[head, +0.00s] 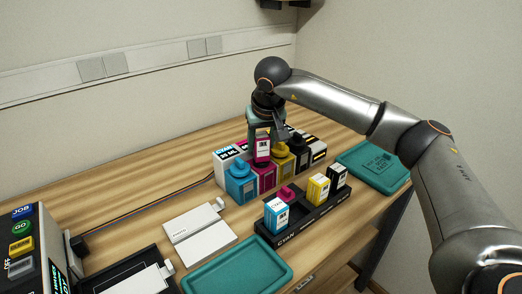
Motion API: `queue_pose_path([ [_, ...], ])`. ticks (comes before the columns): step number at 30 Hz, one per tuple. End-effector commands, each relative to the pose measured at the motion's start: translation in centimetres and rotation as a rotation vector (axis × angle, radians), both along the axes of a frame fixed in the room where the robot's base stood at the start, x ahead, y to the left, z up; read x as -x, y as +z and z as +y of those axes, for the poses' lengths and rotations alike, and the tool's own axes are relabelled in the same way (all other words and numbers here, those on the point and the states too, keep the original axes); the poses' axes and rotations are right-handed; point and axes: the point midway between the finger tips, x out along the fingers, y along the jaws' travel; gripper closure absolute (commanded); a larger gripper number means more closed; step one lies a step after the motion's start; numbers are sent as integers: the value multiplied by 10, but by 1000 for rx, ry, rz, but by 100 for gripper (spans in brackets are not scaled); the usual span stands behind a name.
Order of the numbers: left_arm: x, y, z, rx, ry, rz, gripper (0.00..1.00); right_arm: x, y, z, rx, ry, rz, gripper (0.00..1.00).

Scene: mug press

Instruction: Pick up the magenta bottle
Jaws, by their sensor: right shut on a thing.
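The magenta bottle (262,152) has a white label and a dark upper part. It is upright in my right gripper (266,132), which is shut on it and comes down from above. The bottle is held in front of the row of boxes, over the magenta container (264,180). Whether it touches anything beneath is hard to tell. A small magenta piece (287,193) shows in the black rack (310,222), between a cyan bottle (276,214) and a yellow bottle (318,188). My left gripper is out of view.
A cyan container (240,184) and a yellow container (282,162) flank the magenta one. A black bottle (339,177) stands in the rack. Teal trays lie at the front (237,268) and right (372,166). A white device (199,222) lies left of the rack.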

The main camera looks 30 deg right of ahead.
Motion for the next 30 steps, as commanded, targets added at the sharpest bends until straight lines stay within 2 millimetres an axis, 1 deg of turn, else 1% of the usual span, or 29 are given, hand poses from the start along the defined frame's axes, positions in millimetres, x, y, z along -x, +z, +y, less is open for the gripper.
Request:
queue_pose_path([
  [1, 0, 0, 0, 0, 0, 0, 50, 0, 0, 0, 0, 0, -1, 93],
  [3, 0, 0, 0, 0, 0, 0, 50, 0, 0, 0, -1, 0, -1, 100],
  [13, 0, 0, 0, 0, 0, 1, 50, 0, 1, 0, 0, 0, -2, 100],
  [17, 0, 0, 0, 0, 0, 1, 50, -1, 5, 0, -1, 0, -4, 100],
  [20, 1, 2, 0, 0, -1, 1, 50, -1, 13, 0, -1, 0, -5, 100],
  [23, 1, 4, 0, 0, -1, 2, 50, -1, 27, 0, -1, -1, -6, 100],
  [24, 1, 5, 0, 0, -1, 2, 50, -2, 34, 1, -2, 0, -7, 100],
  [26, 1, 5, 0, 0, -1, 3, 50, 7, 44, 1, -2, 2, -7, 100],
  [30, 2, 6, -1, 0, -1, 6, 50, 33, 75, 4, 1, 2, -8, 100],
])
